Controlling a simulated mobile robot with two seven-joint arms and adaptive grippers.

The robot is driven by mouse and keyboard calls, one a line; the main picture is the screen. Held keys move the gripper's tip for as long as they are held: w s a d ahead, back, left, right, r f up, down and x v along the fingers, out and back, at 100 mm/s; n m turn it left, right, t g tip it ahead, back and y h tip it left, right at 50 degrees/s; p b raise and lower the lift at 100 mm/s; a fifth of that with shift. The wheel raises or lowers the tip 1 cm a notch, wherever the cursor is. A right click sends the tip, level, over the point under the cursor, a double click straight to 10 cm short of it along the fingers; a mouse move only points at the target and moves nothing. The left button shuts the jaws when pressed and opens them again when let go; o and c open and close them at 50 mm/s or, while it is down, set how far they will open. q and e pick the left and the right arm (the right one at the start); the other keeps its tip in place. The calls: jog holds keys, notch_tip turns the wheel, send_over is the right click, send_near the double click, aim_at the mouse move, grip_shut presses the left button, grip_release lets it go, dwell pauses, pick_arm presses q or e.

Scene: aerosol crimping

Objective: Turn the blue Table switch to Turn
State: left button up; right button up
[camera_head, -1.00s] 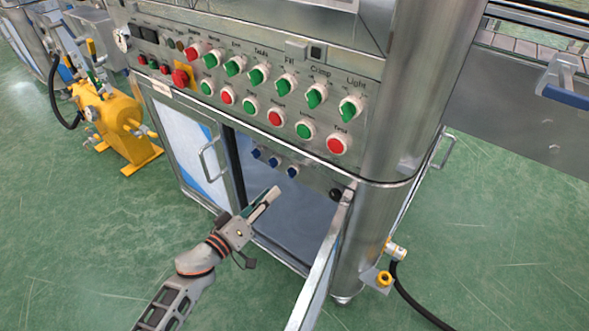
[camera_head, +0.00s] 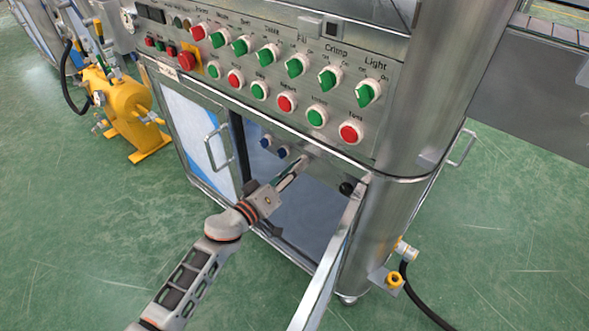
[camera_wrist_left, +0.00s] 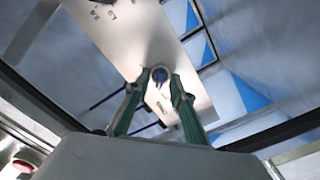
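Two blue switches (camera_head: 274,147) show in the head view on the small panel inside the open cabinet. A third switch, visible there earlier, is hidden behind my left gripper (camera_head: 304,160). The left gripper reaches into the cabinet from below, its tips at that panel. In the left wrist view, a round blue switch (camera_wrist_left: 159,75) lies between the tips of the left gripper (camera_wrist_left: 161,82). The two green-padded fingers are apart, one on each side of it; I cannot tell whether they touch it. The switch labels are too small to read. My right gripper is not in view.
Above the cabinet is a panel of green and red knobs (camera_head: 295,66). An open door (camera_head: 329,262) stands right of my left arm, and a door with a handle (camera_head: 205,140) is at the left. A yellow device (camera_head: 126,112) stands far left.

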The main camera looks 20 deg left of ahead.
pick_arm(q)
jog(key=shift+c, duration=0.4)
grip_shut()
